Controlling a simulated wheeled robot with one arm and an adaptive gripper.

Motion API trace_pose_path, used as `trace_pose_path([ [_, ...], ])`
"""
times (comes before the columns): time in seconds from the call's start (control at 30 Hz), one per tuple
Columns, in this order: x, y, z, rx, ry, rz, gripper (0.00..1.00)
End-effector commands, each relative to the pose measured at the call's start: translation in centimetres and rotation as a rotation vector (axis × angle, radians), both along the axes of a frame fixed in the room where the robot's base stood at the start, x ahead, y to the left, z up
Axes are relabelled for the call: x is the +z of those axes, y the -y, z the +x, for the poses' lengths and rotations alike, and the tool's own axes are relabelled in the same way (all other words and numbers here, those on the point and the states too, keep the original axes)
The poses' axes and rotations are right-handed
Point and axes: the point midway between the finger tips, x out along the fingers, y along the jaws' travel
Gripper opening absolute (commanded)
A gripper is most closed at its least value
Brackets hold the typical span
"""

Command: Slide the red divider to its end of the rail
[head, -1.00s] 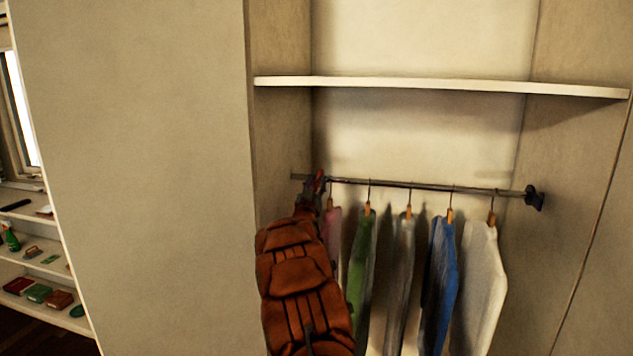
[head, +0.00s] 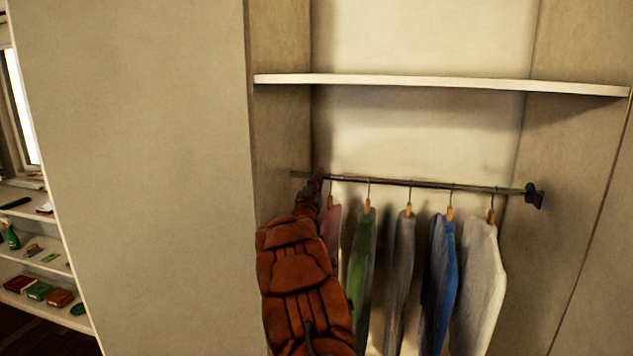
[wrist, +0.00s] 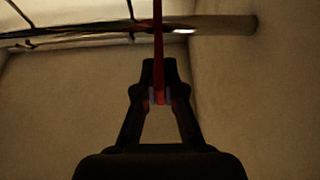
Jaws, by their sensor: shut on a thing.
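The red divider (wrist: 158,50) shows edge-on in the wrist view as a thin upright red strip crossing the rail. My gripper (wrist: 159,95) is shut on its lower part. The metal rail (head: 420,184) runs across the closet under the shelf; it also shows in the wrist view (wrist: 95,36). In the head view my gripper (head: 318,180) is at the left part of the rail, close to the left wall, and my arm and gripper hide most of the divider. In the wrist view a short stretch of rail shows between the divider and the wall end at right.
Several garments hang on the rail right of my gripper: pink (head: 332,228), green (head: 361,258), grey (head: 401,255), blue (head: 440,268) and white (head: 479,280). A white shelf (head: 440,85) is above. The closet's left wall (head: 282,130) is close beside my gripper.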

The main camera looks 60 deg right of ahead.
Motion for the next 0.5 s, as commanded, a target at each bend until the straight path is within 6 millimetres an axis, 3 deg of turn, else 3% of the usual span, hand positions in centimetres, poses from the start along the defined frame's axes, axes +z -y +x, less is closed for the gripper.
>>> trace_pose_path([
  [0.3,0.0,-0.1,0.2,0.001,0.000,0.000,0.00],
  [0.5,-0.1,-0.6,1.7,0.003,0.002,0.000,0.00],
])
